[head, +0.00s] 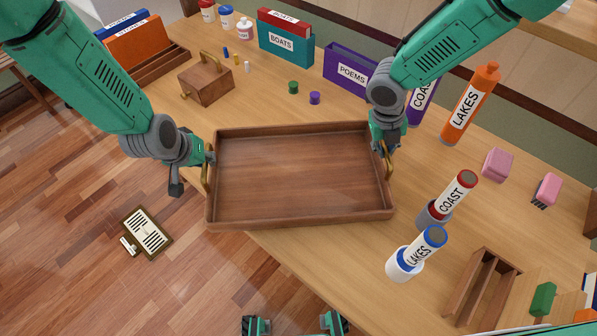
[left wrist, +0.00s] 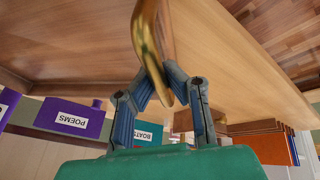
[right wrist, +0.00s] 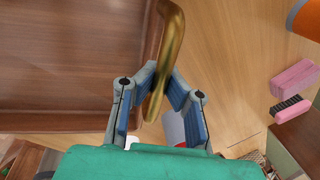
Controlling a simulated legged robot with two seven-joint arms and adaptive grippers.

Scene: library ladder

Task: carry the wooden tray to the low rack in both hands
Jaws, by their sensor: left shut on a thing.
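The empty wooden tray (head: 300,222) is held between my two arms, roughly level, with its near left corner past the table edge. I cannot tell whether it is clear of the tabletop. My left gripper (head: 208,156) is shut on the tray's left brass handle (left wrist: 147,40). My right gripper (head: 384,148) is at the right brass handle (right wrist: 168,45), its fingers closed on either side of it. A wooden rack (head: 172,72) with an orange and a blue box stands at the far left. A slotted wooden holder (head: 485,290) is at lower right; neither is clearly the low rack.
The table (head: 285,262) carries a lidded wooden box (head: 206,84), a BOATS box (head: 287,45), purple POEMS box (head: 348,70), orange bottle (head: 470,105), and COAST (head: 451,194) and LAKES (head: 423,245) cylinders near the tray's right side.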

